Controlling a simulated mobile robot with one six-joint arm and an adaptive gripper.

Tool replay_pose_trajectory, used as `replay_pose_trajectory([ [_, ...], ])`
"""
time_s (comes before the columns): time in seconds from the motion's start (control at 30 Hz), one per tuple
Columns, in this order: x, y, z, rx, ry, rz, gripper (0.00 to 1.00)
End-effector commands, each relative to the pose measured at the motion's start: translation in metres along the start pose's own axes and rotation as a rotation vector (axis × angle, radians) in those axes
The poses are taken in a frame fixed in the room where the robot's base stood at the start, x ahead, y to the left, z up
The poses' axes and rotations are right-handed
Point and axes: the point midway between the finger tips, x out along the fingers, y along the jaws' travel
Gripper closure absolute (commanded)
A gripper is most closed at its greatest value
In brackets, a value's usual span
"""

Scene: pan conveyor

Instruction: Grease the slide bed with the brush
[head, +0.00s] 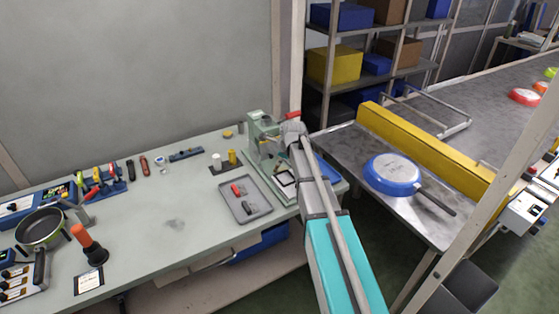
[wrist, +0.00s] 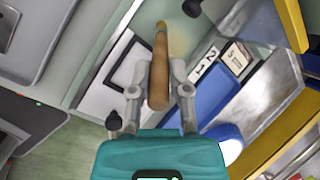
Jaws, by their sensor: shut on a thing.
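My gripper (wrist: 159,90) is shut on the wooden handle of the brush (wrist: 158,72), with a finger on each side. In the wrist view the brush is over pale green machine surfaces beside a dark-edged white plate (wrist: 104,98). I cannot tell which surface is the slide bed, or whether the brush touches it.
A grey tray (head: 262,212) with small red and black items lies left of the machine. A blue bin (wrist: 218,95) is close right of my gripper. A blue pan (head: 392,172) lies on the metal table beside a yellow rail (head: 425,150). The bench's middle is mostly clear.

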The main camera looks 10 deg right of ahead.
Motion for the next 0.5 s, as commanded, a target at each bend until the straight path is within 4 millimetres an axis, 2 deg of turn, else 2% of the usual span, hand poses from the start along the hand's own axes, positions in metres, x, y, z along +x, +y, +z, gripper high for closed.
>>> replay_pose_trajectory([
  [0.5,0.0005,0.0046,0.0042,-0.001,0.000,0.000,1.00],
])
